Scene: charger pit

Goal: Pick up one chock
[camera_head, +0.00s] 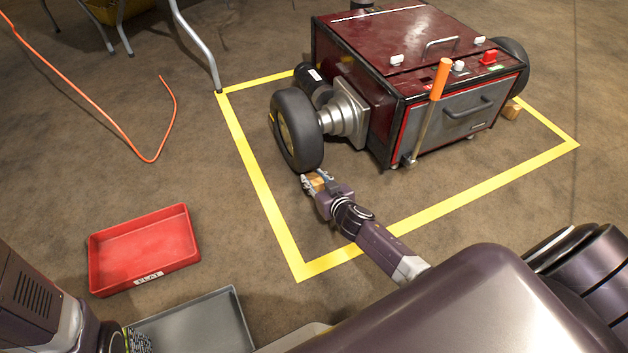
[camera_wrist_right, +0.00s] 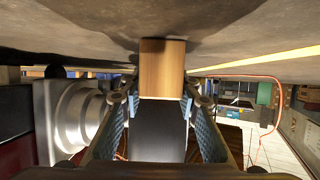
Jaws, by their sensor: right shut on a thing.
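A wooden chock (camera_head: 317,184) is between the fingers of my right gripper (camera_head: 318,182), low at the floor by the near-left wheel (camera_head: 297,130) of the dark red cart. In the right wrist view the pale wood block (camera_wrist_right: 162,68) sits between both blue-padded fingers, and the gripper is shut on it. I cannot tell whether the chock touches the wheel or the floor. A second wooden chock (camera_head: 511,109) lies by the cart's right wheel. Part of my left gripper (camera_head: 138,341) shows at the bottom left; its fingers are not clear.
The dark red cart (camera_head: 350,55) stands inside a yellow floor outline (camera_head: 262,190), with an orange-handled lever (camera_head: 440,80) at its front. A red tray (camera_head: 145,248) labelled FLAT and a grey tray (camera_head: 205,325) are at left. An orange cable (camera_head: 110,118) lies on open floor.

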